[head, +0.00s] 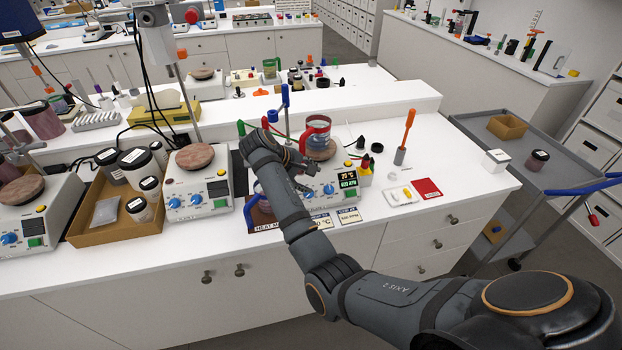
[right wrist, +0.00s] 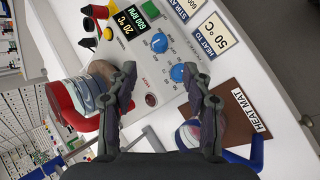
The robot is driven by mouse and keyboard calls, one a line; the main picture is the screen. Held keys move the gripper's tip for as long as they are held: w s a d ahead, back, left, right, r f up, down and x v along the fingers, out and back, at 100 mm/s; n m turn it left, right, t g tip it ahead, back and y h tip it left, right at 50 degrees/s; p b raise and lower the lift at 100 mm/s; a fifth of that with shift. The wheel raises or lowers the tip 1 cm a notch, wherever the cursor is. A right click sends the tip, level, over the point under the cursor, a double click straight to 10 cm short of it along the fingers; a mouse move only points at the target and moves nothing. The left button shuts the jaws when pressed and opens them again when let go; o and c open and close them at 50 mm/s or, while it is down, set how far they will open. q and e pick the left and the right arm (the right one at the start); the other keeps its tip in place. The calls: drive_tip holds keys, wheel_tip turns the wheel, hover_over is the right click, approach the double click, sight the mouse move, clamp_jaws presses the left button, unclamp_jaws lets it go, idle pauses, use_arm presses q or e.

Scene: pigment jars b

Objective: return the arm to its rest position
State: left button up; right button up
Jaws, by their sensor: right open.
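My right arm (head: 390,295) comes in from the lower right and reaches over the counter's front edge. Its gripper (head: 305,178) is in front of a white hot-plate stirrer (head: 322,187). In the right wrist view the two dark fingers (right wrist: 164,85) are apart with nothing between them, and the stirrer's panel with blue knobs shows behind. A glass vessel with a red handle (head: 316,131) stands on the stirrer's round plate. A vessel with a blue handle (right wrist: 193,134) is by the brown heat mat (right wrist: 234,112), close to one finger; the arm partly hides it in the head view.
A brown tray of jars (head: 112,224) and another stirrer (head: 197,195) stand to the left. A grey cart (head: 543,178) stands beyond the counter.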

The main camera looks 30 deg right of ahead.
drive_tip(key=s+d+f+m+t+y, duration=0.1)
drive_tip(key=s+d+f+m+y, duration=0.15)
drive_tip(key=s+f, duration=1)
drive_tip(key=s+a+m+t+y, duration=0.1)
drive_tip(key=s+a+y, duration=0.15)
drive_tip(key=s, duration=0.55)
drive_tip(key=s+a+m+t+y, duration=0.15)
drive_tip(key=s+a, duration=0.25)
drive_tip(key=s, duration=0.4)
wheel_tip(320, 180, down, 29)
drive_tip(key=s+d+g+b, duration=0.3)
drive_tip(key=s+f+b, duration=0.1)
drive_tip(key=s+f, duration=1.5)
drive_tip(key=s, duration=0.1)
drive_tip(key=shift+s+d+f, duration=0.25)
drive_tip(key=shift+s, duration=0.05)
